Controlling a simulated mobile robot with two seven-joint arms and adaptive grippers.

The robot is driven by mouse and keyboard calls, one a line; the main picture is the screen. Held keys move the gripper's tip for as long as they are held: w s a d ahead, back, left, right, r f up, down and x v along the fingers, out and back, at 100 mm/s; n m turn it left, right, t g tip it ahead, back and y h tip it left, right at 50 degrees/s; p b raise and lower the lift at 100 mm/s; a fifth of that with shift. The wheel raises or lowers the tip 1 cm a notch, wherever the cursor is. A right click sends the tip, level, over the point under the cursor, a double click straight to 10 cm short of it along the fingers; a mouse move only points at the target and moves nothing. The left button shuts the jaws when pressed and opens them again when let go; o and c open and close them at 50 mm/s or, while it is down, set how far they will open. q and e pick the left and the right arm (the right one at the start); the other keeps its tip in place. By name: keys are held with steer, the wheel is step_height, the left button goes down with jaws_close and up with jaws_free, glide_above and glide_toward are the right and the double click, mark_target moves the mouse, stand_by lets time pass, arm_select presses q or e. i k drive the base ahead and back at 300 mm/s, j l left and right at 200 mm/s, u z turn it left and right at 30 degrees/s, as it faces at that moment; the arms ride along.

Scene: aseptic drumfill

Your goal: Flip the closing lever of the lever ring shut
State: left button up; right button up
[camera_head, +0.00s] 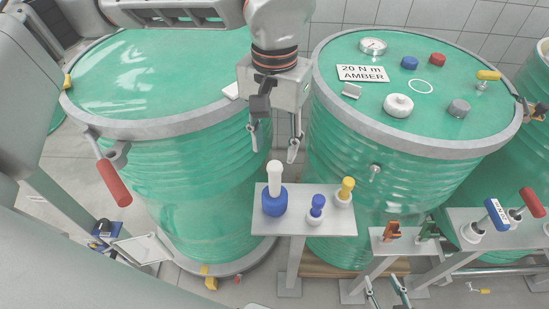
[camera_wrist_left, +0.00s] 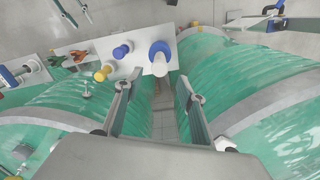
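The left green drum (camera_head: 190,180) has a grey lever ring (camera_head: 170,126) around its lid. The ring's closing lever, with a red grip (camera_head: 114,183), hangs down and slants outward at the ring's front left, away from the drum wall. My left gripper (camera_head: 274,150) is open and empty, pointing down between the two drums, well right of the lever. Its spread fingers also show in the left wrist view (camera_wrist_left: 159,77), where I do not see the red grip. My right gripper (camera_head: 385,292) is open and empty at the bottom edge; its fingertips also show in the wrist view (camera_wrist_left: 75,14).
A white stand (camera_head: 325,222) with blue, white and yellow-topped tools is just below my left gripper. A second drum (camera_head: 400,150) stands right, with a gauge, caps and an amber label on its lid. More tool shelves (camera_head: 480,215) stand at the lower right.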

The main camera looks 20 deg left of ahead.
mark_target(121, 194)
steer(key=k, duration=1)
